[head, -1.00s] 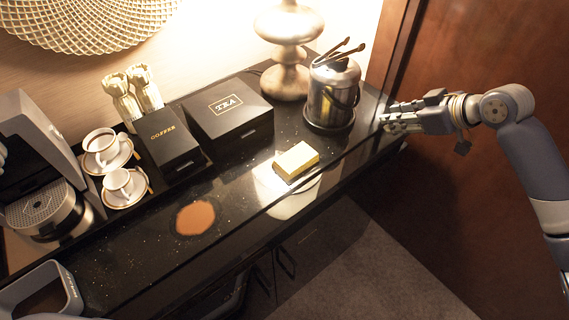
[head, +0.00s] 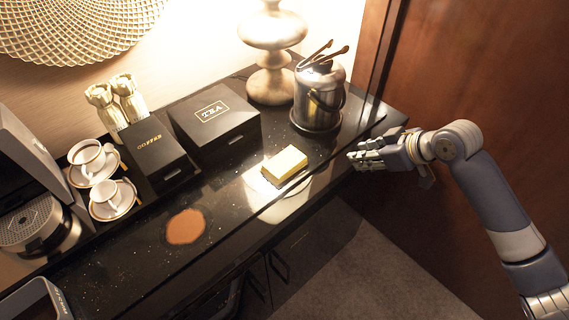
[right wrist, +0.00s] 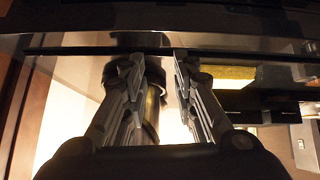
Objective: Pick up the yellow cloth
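The yellow cloth (head: 285,163) is a small block-like yellow piece on the black counter, in front of the tea box. It also shows in the right wrist view (right wrist: 226,76), to the right of the fingers. My right gripper (head: 356,161) is to the right of the cloth, just off the counter's front edge and apart from it. In the right wrist view the gripper (right wrist: 154,72) has its fingers spread with a gap between them and nothing held.
A metal ice bucket (head: 318,98) with tongs stands behind the cloth. The tea box (head: 214,122), coffee box (head: 153,152) and cups (head: 112,198) stand to the left. A brown spill (head: 185,227) lies left of the cloth. Bare counter surrounds the cloth.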

